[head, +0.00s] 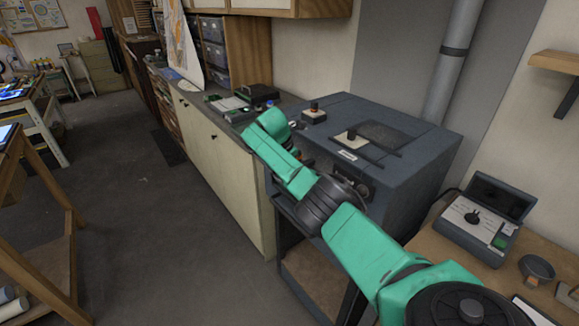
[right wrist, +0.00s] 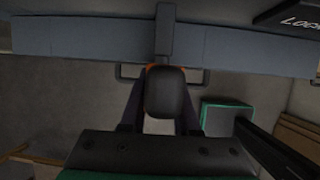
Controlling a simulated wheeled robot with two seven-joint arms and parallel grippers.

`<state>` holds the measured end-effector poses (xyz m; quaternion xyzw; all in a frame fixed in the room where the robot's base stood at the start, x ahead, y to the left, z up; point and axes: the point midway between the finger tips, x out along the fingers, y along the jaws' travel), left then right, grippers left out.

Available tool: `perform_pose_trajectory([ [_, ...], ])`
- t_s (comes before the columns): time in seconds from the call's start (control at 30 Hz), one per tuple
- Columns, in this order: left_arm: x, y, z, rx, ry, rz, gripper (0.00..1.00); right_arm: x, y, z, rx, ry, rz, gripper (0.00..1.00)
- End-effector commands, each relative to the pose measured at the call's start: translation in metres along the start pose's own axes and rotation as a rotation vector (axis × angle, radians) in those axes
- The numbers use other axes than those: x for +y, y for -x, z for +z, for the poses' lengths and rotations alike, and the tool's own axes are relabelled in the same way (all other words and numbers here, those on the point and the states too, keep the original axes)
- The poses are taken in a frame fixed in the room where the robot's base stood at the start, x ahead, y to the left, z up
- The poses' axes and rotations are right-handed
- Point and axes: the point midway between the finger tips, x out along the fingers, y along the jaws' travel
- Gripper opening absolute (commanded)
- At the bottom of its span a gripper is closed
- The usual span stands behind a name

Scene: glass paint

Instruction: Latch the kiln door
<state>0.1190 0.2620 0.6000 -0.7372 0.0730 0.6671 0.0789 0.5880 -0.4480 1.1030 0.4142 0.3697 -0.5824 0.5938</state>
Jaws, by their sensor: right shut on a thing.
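The kiln (head: 425,165) is a blue-grey box on a stand, right of centre in the head view. My right arm crosses in front of it and hides most of its front, so I cannot tell there how the door sits. In the right wrist view my right gripper (right wrist: 161,115) has its fingers on both sides of a dark rounded handle (right wrist: 165,92) with orange at its edge. A blue-grey panel (right wrist: 80,38) of the kiln runs across just beyond the handle, with a dark vertical strip in its middle. My left gripper is out of view.
A low cream cabinet (head: 215,140) with a dark counter stands left of the kiln. A control box (head: 475,222) with an open lid sits on the wooden bench at right. A grey flue pipe (head: 455,60) rises behind. The floor (head: 150,220) at left is clear.

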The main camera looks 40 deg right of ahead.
Motion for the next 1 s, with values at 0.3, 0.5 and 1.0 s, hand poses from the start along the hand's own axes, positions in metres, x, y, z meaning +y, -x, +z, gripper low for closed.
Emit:
perform_pose_trajectory([
  [0.3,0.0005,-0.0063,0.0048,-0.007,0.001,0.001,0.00,-0.0102,-0.0014,-0.0007,0.002,0.030,-0.070,0.00],
  [0.5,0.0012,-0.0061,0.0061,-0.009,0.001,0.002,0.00,-0.0112,-0.0011,-0.0005,0.002,0.032,-0.075,0.00],
  [1.0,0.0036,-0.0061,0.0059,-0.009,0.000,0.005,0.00,-0.0106,-0.0004,0.0002,0.002,0.030,-0.073,0.60],
])
